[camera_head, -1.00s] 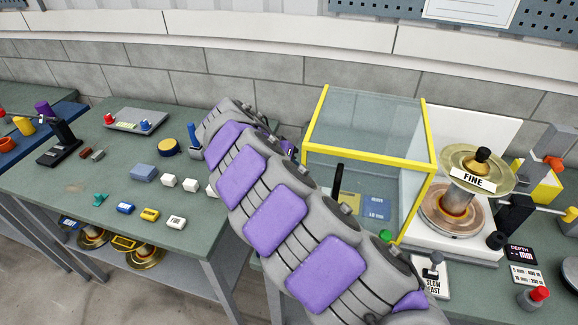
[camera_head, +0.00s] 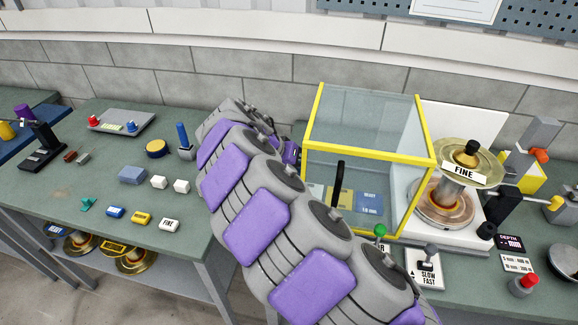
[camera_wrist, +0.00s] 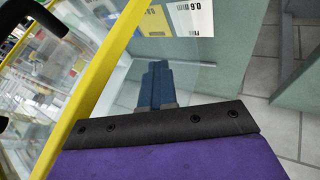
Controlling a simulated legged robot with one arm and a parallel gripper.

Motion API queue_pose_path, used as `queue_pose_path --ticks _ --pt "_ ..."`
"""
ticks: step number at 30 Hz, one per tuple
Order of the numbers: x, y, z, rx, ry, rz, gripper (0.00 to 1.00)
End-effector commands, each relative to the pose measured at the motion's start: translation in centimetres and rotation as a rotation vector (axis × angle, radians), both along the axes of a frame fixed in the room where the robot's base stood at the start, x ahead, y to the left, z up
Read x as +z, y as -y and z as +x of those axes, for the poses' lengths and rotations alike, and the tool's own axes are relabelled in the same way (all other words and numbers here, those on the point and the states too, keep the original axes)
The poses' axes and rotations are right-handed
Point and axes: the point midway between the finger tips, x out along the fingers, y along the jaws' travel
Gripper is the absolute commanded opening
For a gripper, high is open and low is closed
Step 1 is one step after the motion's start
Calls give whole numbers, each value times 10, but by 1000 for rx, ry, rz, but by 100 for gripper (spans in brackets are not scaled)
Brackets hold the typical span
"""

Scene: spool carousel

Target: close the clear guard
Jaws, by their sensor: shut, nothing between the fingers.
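The clear guard (camera_head: 370,157) is a transparent box with yellow edges and a black handle (camera_head: 340,183) on its front. It stands on the right bench, left of the spool marked FINE (camera_head: 464,172), and its right side slightly overlaps the spool's plate in the head view. In the wrist view its yellow edge (camera_wrist: 93,88) runs diagonally, with clear panels to the left. My gripper's blue fingers (camera_wrist: 157,72) are shut and empty, close beside that edge. I cannot tell if they touch the guard. In the head view my arm hides the fingertips.
Cards (camera_head: 370,203) show through the guard. A slow/fast switch (camera_head: 427,265), green knob (camera_head: 380,230) and red button (camera_head: 525,283) stand at the front. A black arm (camera_head: 497,212) is right of the spool. Small blocks (camera_head: 158,182) lie on the left bench.

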Motion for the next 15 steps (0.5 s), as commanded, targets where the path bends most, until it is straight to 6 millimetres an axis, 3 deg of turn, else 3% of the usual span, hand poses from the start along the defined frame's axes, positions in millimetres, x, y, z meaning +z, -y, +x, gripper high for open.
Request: queue_pose_path --ticks 15 --pt "1 109 -31 -9 -8 -4 0"
